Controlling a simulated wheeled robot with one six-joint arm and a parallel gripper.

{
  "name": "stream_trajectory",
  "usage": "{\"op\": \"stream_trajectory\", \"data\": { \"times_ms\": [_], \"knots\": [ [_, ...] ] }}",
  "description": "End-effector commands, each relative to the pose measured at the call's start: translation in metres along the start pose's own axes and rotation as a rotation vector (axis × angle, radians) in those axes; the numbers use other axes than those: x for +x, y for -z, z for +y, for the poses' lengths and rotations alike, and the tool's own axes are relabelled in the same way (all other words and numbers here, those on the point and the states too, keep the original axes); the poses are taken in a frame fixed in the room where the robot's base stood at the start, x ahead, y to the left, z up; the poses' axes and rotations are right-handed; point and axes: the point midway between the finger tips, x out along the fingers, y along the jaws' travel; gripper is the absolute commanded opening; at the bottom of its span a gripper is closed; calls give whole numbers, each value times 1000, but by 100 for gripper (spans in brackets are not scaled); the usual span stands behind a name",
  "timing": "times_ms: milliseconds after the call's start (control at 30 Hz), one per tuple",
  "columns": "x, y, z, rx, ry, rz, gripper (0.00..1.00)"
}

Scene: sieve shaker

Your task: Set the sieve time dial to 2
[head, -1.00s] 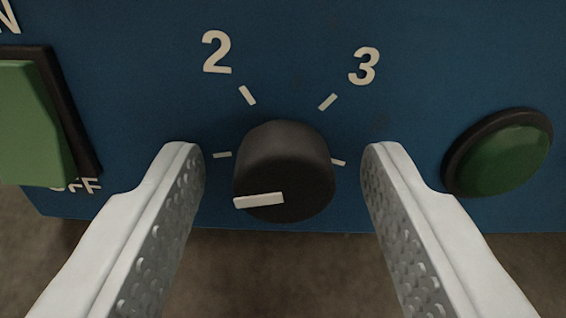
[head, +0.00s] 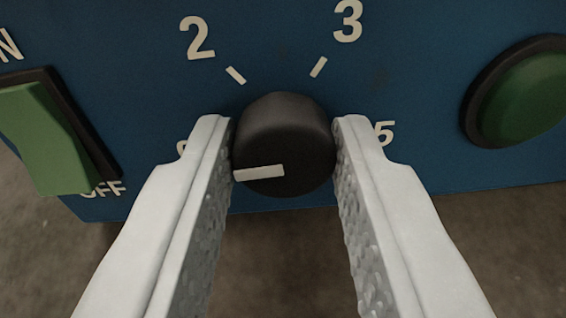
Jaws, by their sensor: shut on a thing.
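The sieve time dial (head: 290,135) is a round black knob with a white pointer bar on its face. It sits in the middle of the head view on a blue panel (head: 130,150). The pointer bar reaches to the knob's left edge, toward a mark mostly hidden behind the left finger. The "2" (head: 197,38) is up and left of the knob, with a white tick below it. My gripper (head: 284,150) is shut on the dial, one finger at its left side and one at its right.
A green rocker switch (head: 45,135) with an OFF label is at the left. A round green button (head: 522,95) is at the right. The "3" (head: 347,20) is above right of the knob and a "5" (head: 384,133) shows beside the right finger. Below the panel is a brown surface (head: 500,250).

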Motion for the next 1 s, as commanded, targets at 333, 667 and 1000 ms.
{"op": "stream_trajectory", "data": {
  "times_ms": [333, 667, 1000],
  "knots": [
    [0, 0, 1, 320, 13, -11, 6],
    [0, 0, 2, 629, 27, -21, 6],
    [0, 0, 2, 883, 38, -31, 6]
  ]
}}
